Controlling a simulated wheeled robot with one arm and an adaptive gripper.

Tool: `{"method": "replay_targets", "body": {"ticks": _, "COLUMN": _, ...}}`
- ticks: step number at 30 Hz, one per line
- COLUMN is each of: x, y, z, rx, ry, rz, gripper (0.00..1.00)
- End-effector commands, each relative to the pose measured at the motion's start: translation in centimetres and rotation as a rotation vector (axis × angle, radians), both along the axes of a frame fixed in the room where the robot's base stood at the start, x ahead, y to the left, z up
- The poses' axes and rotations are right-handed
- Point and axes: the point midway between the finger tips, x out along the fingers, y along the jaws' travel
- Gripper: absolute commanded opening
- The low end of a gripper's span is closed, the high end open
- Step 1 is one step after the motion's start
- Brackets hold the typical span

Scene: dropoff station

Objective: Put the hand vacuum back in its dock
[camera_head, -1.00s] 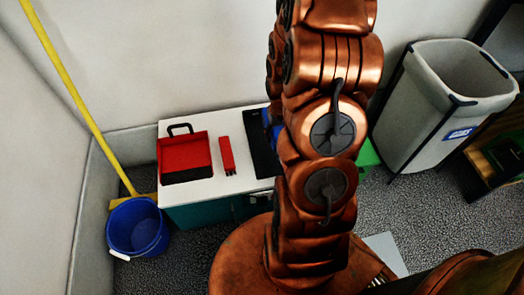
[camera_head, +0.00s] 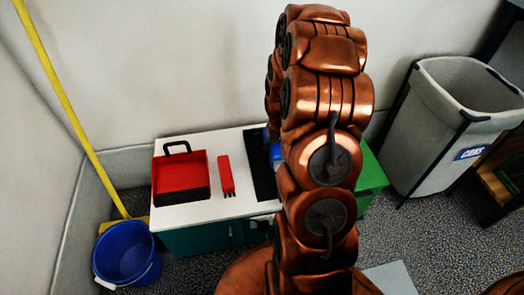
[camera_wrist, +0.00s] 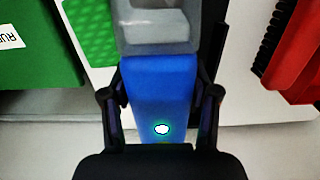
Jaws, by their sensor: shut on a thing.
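The hand vacuum (camera_wrist: 160,85) has a blue body and a grey, partly see-through front end. In the wrist view it runs down the middle, grey end at the top. My gripper (camera_wrist: 160,100) has its dark fingers on both sides of the blue body and is shut on it. A small light with a greenish glow shows on the blue body. In the head view only a bit of blue (camera_head: 276,152) shows beside my arm, which hides the gripper. I cannot make out the dock for certain in either view.
A white-topped counter (camera_head: 215,210) holds a red tray with a black handle (camera_head: 180,172), a red piece (camera_head: 226,174) and a black strip (camera_head: 261,170). A green box (camera_head: 370,178) is on the right. A blue bucket (camera_head: 127,252) and grey bin (camera_head: 440,130) stand on the floor.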

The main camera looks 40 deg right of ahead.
Motion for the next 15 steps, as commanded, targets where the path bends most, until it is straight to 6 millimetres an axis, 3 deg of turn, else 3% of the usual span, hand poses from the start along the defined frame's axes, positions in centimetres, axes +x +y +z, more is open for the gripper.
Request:
{"method": "replay_targets", "body": {"ticks": 6, "x": 3.9, "y": 0.3, "z": -0.5, "rx": -0.002, "ry": -0.004, "rz": 0.001, "gripper": 0.24}}
{"method": "replay_targets", "body": {"ticks": 15, "x": 7.1, "y": 0.6, "z": -0.7, "rx": 0.001, "ry": 0.000, "rz": 0.000, "gripper": 0.24}}
